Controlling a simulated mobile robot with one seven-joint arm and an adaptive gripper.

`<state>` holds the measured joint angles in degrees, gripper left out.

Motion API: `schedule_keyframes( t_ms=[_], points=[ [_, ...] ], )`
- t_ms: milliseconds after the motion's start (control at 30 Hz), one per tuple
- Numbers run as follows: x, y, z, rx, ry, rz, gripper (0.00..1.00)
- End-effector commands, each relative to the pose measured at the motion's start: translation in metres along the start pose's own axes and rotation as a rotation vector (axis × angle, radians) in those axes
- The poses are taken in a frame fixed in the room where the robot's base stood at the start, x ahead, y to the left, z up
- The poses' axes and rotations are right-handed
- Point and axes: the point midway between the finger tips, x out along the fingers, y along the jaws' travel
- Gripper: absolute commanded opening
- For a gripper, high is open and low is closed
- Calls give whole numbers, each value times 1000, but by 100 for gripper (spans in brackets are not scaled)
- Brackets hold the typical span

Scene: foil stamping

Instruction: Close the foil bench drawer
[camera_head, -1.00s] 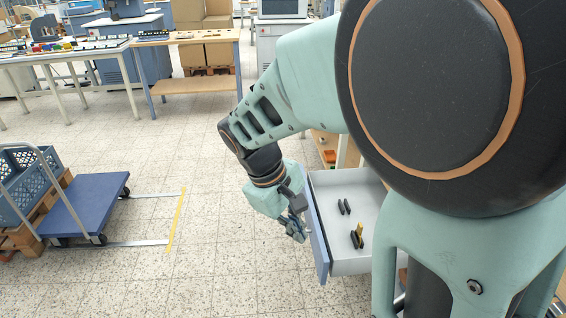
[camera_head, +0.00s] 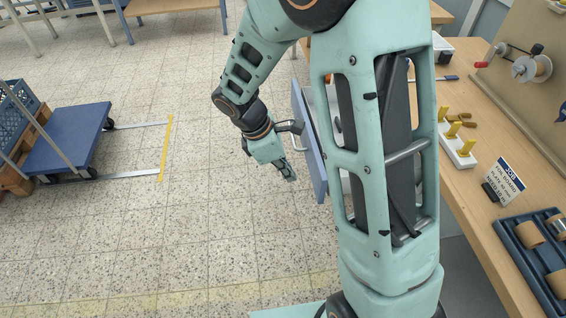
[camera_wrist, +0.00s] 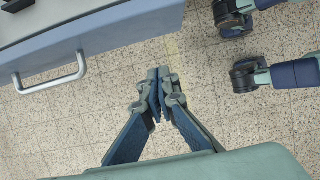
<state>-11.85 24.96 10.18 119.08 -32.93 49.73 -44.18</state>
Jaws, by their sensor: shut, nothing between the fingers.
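The foil bench drawer has a blue front (camera_head: 309,142) with a grey bar handle (camera_head: 291,127). It stands out from the bench, and my arm hides most of its inside in the head view. The wrist view shows the drawer front (camera_wrist: 135,42), the handle (camera_wrist: 52,82) and part of the grey interior with dark items at upper left. My gripper (camera_head: 290,178) is shut and empty, on the outer side of the drawer front. In the wrist view the closed fingertips (camera_wrist: 158,76) are over the floor, beside the front and to the right of the handle, not gripping it.
The wooden bench top (camera_head: 470,205) on the right carries a white block with yellow pegs (camera_head: 457,140), a job sign (camera_head: 503,180) and a dark tray with rolls (camera_head: 540,255). A blue trolley (camera_head: 75,135) stands at left. The floor between is clear.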

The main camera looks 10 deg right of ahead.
Motion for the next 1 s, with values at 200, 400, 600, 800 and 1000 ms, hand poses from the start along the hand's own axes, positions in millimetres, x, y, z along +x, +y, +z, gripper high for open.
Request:
schedule_keyframes(
  t_ms=[200,400,600,800,1000],
  points=[
    [33,0,15,6,-1,-2,0],
    [40,0,34,3,0,-1,0],
    [42,0,38,2,1,0,0],
    [42,0,37,2,0,0,0],
    [44,0,43,4,0,-1,0]
  ],
)
